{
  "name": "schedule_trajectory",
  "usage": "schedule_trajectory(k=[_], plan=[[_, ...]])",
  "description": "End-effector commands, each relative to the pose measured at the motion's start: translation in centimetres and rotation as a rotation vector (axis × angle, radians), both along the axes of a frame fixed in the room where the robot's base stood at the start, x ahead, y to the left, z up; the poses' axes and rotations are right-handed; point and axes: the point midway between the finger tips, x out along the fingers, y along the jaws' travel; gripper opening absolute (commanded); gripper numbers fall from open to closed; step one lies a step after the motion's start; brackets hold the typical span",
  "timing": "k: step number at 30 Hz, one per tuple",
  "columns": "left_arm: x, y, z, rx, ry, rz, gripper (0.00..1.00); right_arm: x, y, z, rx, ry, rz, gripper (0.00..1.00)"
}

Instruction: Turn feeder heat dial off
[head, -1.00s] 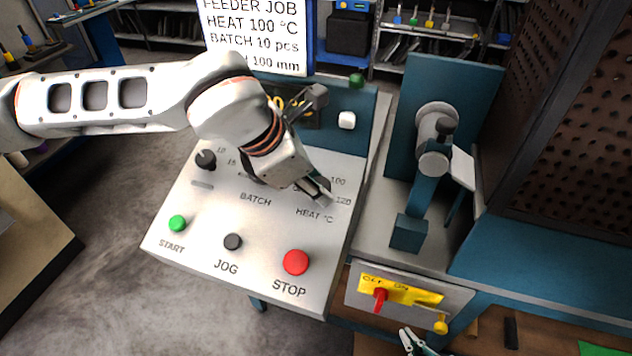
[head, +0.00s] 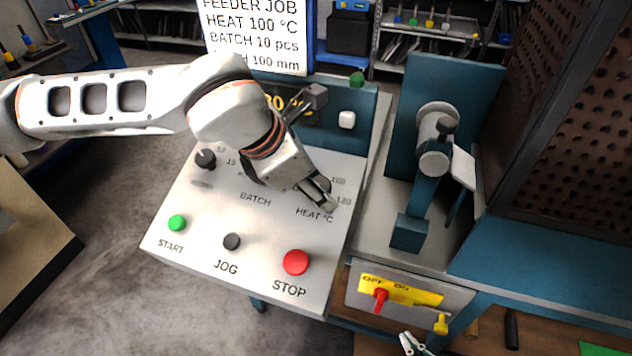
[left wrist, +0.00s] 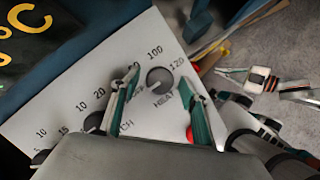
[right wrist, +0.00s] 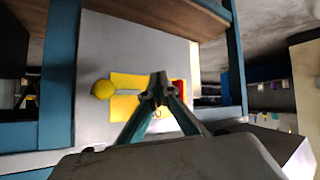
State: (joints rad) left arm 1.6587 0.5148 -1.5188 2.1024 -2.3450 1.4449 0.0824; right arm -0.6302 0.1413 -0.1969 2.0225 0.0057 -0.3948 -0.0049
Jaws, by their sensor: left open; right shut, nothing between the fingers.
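The feeder panel (head: 262,216) is a pale slanted plate. Its heat dial (left wrist: 160,80) is a dark round knob by the 100 and 120 marks in the left wrist view; in the head view my left arm mostly hides it. My left gripper (head: 322,194) is over that dial, and in the left wrist view its open fingers stand on either side of it. I cannot tell whether they touch it. My right gripper (right wrist: 158,84) is shut and empty in front of the yellow switch plate (right wrist: 127,82); it also shows at the bottom of the head view (head: 412,345).
The panel also has a batch dial (left wrist: 93,122), a green start button (head: 177,223), a dark jog button (head: 232,241) and a red stop button (head: 296,262). A red OFF/ON switch (head: 380,299) is below right. A blue press (head: 425,190) stands right of the panel.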

Motion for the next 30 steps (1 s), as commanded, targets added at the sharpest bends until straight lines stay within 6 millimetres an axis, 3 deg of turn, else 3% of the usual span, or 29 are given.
schedule_trajectory(k=[8,22,30], plan=[[-0.4,0.6,1.5,-0.001,-0.005,0.002,0.45,0.2,0.1,0.2,0.0,-0.006,0.002,0.0],[-3.4,4.0,8.9,0.0,-0.004,0.0,0.45,0.3,0.1,0.3,0.001,-0.006,0.0,0.0],[-4.1,4.7,10.3,-0.001,-0.001,0.0,0.45,0.3,0.0,0.3,0.002,-0.007,0.0,0.0]])
